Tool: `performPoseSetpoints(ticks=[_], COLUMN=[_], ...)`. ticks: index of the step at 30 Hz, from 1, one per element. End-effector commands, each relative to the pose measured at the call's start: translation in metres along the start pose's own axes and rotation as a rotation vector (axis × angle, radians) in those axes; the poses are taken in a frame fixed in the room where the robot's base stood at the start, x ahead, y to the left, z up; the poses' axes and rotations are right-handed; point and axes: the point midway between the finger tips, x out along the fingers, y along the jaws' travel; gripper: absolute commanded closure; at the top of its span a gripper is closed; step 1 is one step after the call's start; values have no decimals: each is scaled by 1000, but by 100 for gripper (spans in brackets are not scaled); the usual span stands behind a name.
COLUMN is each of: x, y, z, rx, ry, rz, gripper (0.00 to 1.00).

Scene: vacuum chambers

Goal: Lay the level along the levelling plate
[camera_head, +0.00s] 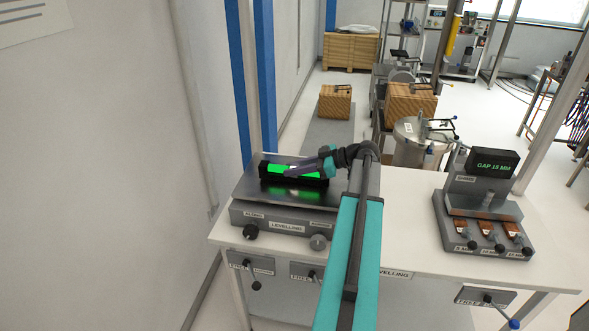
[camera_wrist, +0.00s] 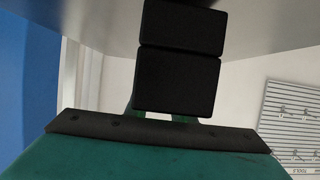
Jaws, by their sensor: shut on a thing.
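The level is a dark bar with a bright green face (camera_head: 272,170). It lies lengthwise from left to right over the grey metal levelling plate (camera_head: 250,190) in the head view. A green reflection shows on the plate just in front of it. I cannot tell whether it touches the plate or hangs slightly above it. My gripper (camera_head: 290,172) reaches in from the right and is shut on the level near its middle, covering part of the green face. In the wrist view, dark blocks (camera_wrist: 178,85) fill the middle, and the plate is not clear.
The plate sits on a block labelled LEVELLING with a dark knob (camera_head: 251,232) and a grey knob (camera_head: 318,242). A gap-gauge stand (camera_head: 485,215) with a green "GAP 15 MM" display is to the right. A wall and blue posts (camera_head: 252,90) stand close at left.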

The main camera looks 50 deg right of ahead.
Motion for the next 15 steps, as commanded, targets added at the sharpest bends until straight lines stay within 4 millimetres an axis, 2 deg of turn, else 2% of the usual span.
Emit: performPoseSetpoints(ticks=[15], x=[2], y=[0], z=[6], rx=[0], ry=[2], rz=[1], gripper=[100])
